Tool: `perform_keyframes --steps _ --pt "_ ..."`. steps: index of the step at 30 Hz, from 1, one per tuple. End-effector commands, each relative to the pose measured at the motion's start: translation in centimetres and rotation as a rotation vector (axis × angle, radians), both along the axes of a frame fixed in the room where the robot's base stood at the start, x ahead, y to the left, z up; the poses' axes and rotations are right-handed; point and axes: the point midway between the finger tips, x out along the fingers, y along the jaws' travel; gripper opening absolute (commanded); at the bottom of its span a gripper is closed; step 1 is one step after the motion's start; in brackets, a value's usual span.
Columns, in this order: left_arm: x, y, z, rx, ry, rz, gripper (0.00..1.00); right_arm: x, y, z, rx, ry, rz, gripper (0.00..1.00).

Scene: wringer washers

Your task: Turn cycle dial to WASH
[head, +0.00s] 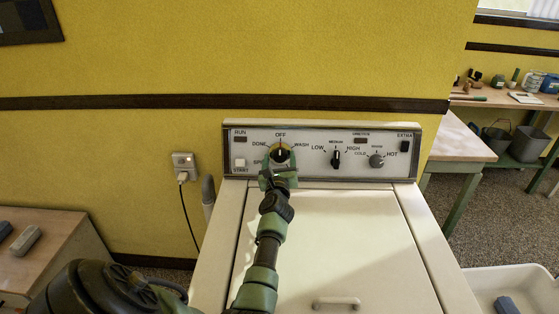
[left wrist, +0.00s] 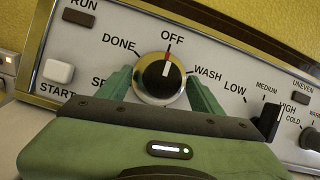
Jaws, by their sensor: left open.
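The cycle dial (head: 280,152) is a round black knob with a chrome and yellowish rim on the washer's control panel. In the left wrist view the dial (left wrist: 152,76) has a white and red pointer line aimed up at OFF. DONE is printed to its left and the WASH label (left wrist: 208,74) to its right. My left gripper (head: 279,160) is in front of the dial. In the left wrist view its green fingers (left wrist: 159,78) are open, one on each side of the dial's lower half. Contact with the knob cannot be told. My right gripper is out of view.
The panel also has a START button (left wrist: 58,71), a LOW-MEDIUM-HIGH knob (head: 336,158) and a COLD-HOT knob (head: 377,161) to the right. The white washer lid (head: 330,240) lies below. An outlet with a plugged cord (head: 184,163) is on the wall left.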

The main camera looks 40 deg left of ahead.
Motion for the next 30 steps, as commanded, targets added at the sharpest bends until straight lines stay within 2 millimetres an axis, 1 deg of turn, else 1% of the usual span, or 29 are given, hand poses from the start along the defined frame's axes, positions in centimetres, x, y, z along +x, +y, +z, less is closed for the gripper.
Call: perform_keyframes --steps 1,2,3,5,6,8,11,17,23,30 --pt "0.0 0.0 0.0 0.000 0.000 0.000 0.66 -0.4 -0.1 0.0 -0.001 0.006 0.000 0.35" --pt "0.0 0.0 0.0 0.000 0.000 0.000 0.57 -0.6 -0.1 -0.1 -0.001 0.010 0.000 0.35" --pt "0.0 0.0 0.0 0.000 0.000 0.000 0.46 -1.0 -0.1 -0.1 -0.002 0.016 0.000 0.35" --pt "0.0 0.0 0.0 0.000 0.000 0.000 0.30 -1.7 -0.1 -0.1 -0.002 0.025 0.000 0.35" --pt "0.0 0.0 0.0 0.000 0.000 0.000 0.19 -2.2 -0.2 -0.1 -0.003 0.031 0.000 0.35" --pt "0.0 -0.1 0.0 0.000 0.000 -0.001 0.04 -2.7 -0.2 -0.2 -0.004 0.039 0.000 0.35" --pt "0.0 -0.1 0.0 0.002 0.001 -0.001 0.04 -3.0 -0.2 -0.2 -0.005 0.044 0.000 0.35" --pt "0.0 0.0 0.2 0.026 0.023 -0.016 0.04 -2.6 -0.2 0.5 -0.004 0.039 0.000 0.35" --pt "-0.1 0.1 0.4 0.101 0.088 -0.056 0.04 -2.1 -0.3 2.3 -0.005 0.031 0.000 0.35" --pt "-0.2 0.2 0.6 0.248 0.211 -0.136 0.04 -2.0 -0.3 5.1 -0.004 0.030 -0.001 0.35"
